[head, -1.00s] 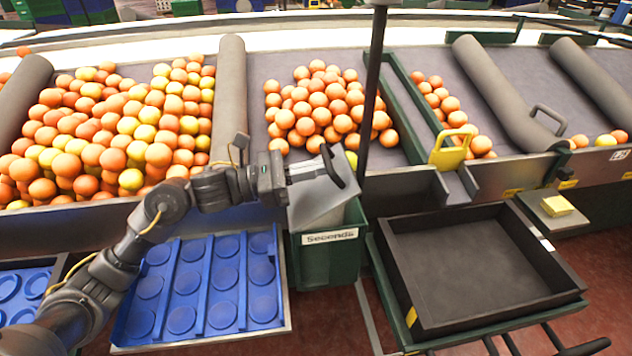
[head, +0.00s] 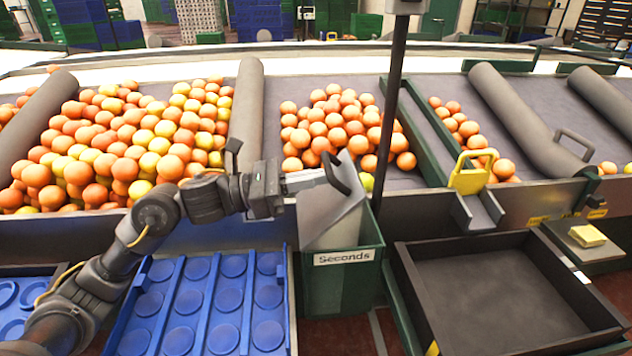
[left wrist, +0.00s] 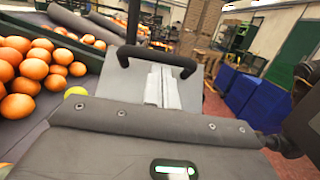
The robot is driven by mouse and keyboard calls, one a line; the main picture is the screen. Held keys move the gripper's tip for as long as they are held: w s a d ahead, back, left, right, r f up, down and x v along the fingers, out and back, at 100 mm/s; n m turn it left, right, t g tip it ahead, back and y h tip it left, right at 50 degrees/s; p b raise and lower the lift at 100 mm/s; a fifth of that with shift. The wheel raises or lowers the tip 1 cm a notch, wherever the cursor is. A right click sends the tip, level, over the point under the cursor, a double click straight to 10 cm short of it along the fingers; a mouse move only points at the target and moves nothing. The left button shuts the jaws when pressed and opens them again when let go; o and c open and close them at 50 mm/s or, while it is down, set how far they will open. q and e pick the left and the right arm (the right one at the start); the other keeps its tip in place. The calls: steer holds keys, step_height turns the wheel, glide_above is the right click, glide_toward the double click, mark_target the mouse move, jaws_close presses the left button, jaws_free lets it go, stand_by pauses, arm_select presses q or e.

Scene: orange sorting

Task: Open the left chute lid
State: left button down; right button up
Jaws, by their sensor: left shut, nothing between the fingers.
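The left chute lid (head: 328,212) is a grey plate with a black bar handle (head: 337,174), above the green bin marked "Seconds" (head: 343,280). The plate stands tilted over the bin's back part. My left gripper (head: 318,178) is shut and empty, its pale fingers at the lid's upper part beside the handle. In the left wrist view the fingers (left wrist: 163,88) lie in front of the grey lid (left wrist: 118,84), just below the black handle (left wrist: 152,56). I cannot tell whether they touch it. My right gripper is not in view.
Oranges (head: 345,125) lie on the belt behind the lid. A yellow-handled chute (head: 472,175) is to the right, above a black tray (head: 500,300). A blue cupped tray (head: 205,310) is at front left. A dark post (head: 390,110) rises just right of the lid.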

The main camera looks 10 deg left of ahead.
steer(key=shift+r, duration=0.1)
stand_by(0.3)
arm_select(q)
steer(key=shift+a, duration=0.1)
